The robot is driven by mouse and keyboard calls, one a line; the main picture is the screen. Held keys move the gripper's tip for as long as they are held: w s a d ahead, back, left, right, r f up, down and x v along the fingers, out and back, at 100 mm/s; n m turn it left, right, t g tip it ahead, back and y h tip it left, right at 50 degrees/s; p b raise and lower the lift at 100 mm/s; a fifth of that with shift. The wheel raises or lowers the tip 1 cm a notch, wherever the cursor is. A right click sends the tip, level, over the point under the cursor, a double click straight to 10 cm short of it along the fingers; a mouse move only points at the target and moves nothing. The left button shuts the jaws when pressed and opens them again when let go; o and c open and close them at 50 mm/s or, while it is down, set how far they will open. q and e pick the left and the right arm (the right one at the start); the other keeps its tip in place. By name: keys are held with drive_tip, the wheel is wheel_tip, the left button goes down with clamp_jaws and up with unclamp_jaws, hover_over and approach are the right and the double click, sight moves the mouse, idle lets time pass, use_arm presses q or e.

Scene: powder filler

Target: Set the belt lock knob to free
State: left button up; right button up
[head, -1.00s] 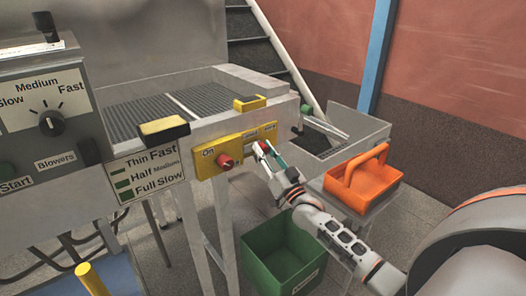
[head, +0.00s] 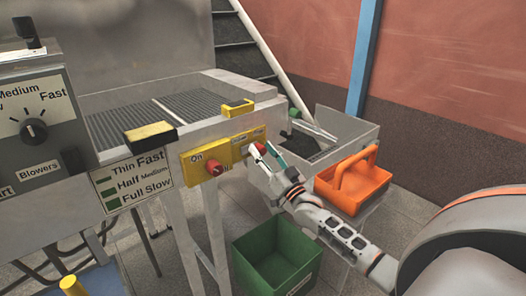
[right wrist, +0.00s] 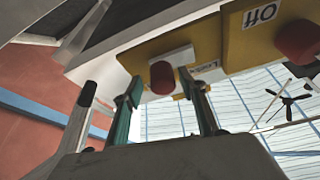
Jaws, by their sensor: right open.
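A yellow control panel (head: 220,152) is on the front of the grey conveyor frame, with a red knob (head: 214,169) beside the "On" label. In the right wrist view, two red knobs show on yellow plates: one beside "Off" (right wrist: 296,40) and one beside a small label that I cannot read (right wrist: 162,77). That second knob appears between my right gripper's fingertips. My right gripper (head: 262,152) is open in front of the panel's right part; its fingers also show in the right wrist view (right wrist: 160,88). I cannot tell whether they touch the knob. My left gripper is not in view.
An orange handled basket (head: 354,184) sits right of my right arm. A green bin (head: 277,262) stands on the floor below. A black-and-yellow block (head: 150,136) juts out above the speed label plate (head: 132,183). A blower control box (head: 42,130) stands at left.

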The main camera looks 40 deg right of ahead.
drive_tip(key=v, duration=1.1)
drive_tip(key=shift+s, duration=0.35)
drive_tip(key=shift+f, duration=0.15)
drive_tip(key=s+a+f+n+g+y, duration=0.2)
drive_tip(key=s+a+f+g, duration=0.15)
drive_tip(key=a+f, duration=0.65)
drive_tip(key=s+a+f+n+g, duration=0.4)
drive_tip(key=s+a+f+g, duration=0.4)
drive_tip(key=s+a+f, duration=0.9)
drive_tip(key=s+f, duration=0.1)
drive_tip(key=s, duration=0.2)
drive_tip(key=shift+a+f+n+y, duration=0.15)
drive_tip(key=shift+f+n+y, duration=0.15)
drive_tip(key=shift+n, duration=0.1)
